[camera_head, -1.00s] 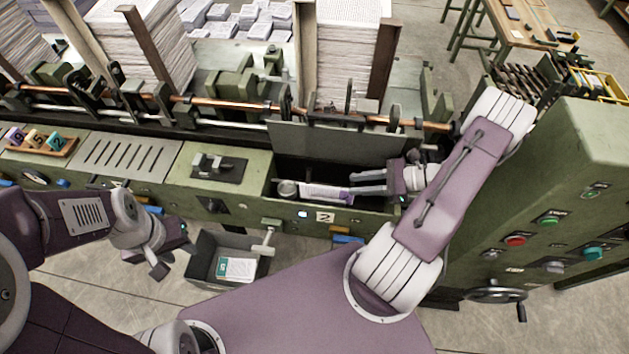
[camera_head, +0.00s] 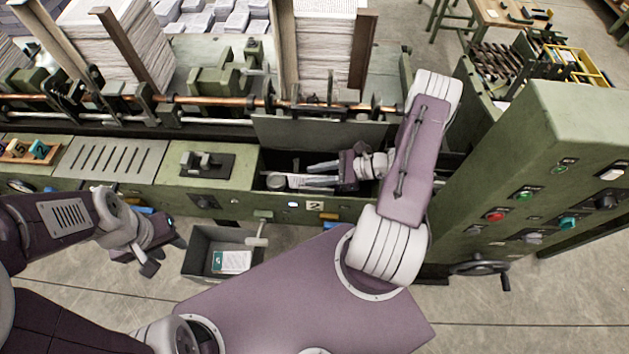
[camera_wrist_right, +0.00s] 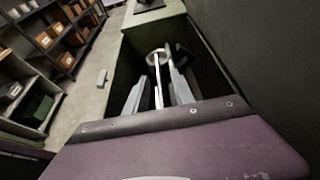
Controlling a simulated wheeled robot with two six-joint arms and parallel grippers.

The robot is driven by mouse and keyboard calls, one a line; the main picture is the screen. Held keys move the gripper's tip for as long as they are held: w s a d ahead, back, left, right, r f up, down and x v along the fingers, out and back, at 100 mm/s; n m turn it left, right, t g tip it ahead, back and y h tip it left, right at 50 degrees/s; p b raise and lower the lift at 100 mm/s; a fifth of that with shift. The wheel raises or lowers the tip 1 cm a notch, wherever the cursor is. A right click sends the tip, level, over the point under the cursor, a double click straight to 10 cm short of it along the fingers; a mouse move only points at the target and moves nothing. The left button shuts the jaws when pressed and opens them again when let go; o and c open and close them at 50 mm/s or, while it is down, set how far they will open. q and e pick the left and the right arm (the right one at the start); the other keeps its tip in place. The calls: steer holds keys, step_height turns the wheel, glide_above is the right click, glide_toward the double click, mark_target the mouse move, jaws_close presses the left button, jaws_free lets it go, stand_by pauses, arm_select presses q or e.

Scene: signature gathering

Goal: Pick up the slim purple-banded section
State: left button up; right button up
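The slim section (camera_head: 297,181) lies in the open pocket (camera_head: 345,203) above the "2" plate, partly covered by my right gripper in the head view. Its purple band is not clearly visible now. In the right wrist view the section (camera_wrist_right: 158,82) is a thin white strip seen edge-on, between the two grey fingers. My right gripper (camera_head: 310,175) reaches into the pocket from the right; its fingers look apart, one on each side of the strip. My left gripper (camera_head: 137,260) is empty, fingers apart, in front of the machine at the left.
A round metal piece (camera_head: 276,181) sits at the pocket's left end. The raised grey lid (camera_head: 320,132) stands behind the pocket. A dark bin (camera_head: 202,262) holding a booklet (camera_head: 231,261) is below. The green control cabinet (camera_head: 550,150) rises at the right.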

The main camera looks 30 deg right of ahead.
steer(key=shift+s, duration=0.15)
jaws_close()
steer(key=shift+r, duration=0.1)
